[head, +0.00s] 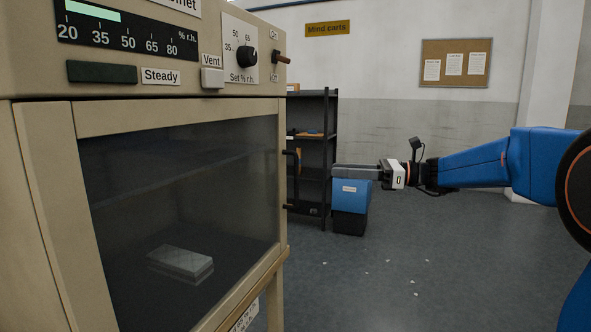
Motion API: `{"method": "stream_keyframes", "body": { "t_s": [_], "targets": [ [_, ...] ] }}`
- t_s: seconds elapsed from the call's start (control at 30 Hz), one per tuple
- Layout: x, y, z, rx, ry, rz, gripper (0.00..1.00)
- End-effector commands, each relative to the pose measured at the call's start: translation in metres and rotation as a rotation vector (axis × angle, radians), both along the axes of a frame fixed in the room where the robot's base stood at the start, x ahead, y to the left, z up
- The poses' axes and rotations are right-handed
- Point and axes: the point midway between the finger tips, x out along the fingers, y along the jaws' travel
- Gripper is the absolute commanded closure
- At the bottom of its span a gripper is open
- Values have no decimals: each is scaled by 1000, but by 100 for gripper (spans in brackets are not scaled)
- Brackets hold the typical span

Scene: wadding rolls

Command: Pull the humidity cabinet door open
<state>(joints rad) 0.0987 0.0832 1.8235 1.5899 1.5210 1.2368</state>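The beige humidity cabinet (30,200) fills the left of the head view. Its door (180,117) has a large dark glass pane and looks shut. A dark upright handle (297,172) stands out from the door's right side, seen edge-on against the dark shelves. Through the glass, a pale flat block (181,262) lies inside. My gripper (334,172) is to the right of the handle, with its fingers pointing left toward it. A gap seems to show between the fingertips and the handle. The fingers are seen side-on, so their opening is hidden.
The control panel above the door has a switch (282,58), a knob (247,56) and a vent slider (212,78). Behind stand a dark shelf rack (318,95) and a blue bin (350,198). Small white scraps (415,295) lie on the otherwise open floor.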

Motion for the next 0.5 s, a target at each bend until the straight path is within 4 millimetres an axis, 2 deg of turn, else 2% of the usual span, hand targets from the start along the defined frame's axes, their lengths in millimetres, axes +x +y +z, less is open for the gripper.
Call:
{"method": "stream_keyframes", "body": {
  "t_s": [0.03,0.5],
  "targets": [
    [1,11,0,0,0,4,70],
    [13,91,0,-2,-1,3,70]
  ]
}}
